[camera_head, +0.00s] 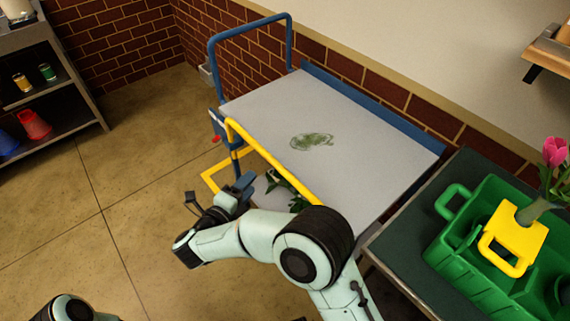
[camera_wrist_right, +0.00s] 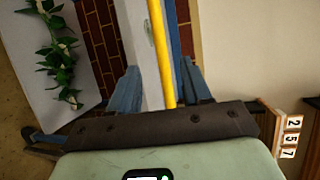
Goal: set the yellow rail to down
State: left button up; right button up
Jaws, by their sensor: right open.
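The yellow rail (camera_head: 262,152) runs along the near long edge of a blue-framed trolley, at about the height of its grey top (camera_head: 330,120). My right gripper (camera_head: 243,185) is in front of the rail's left part, partly hidden by my own wrist. In the right wrist view the rail (camera_wrist_right: 160,45) passes lengthwise between the two blue fingers of my open right gripper (camera_wrist_right: 160,88). I see a gap on both sides, and cannot tell the depth between fingers and rail. My left gripper is not in view; only part of my left arm shows at bottom left.
A yellow strip (camera_head: 212,184) shows low beside the trolley. A green crate (camera_head: 460,262) stands on a dark table at right. A shelf (camera_head: 62,95) stands at left, with open floor between.

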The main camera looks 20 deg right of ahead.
aim_at(271, 158)
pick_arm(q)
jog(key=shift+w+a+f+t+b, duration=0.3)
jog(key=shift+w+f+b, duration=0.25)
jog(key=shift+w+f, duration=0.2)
pick_arm(e)
jog(key=x, duration=1.3)
jog(key=shift+w+f, duration=0.2)
jog(key=shift+f, duration=0.05)
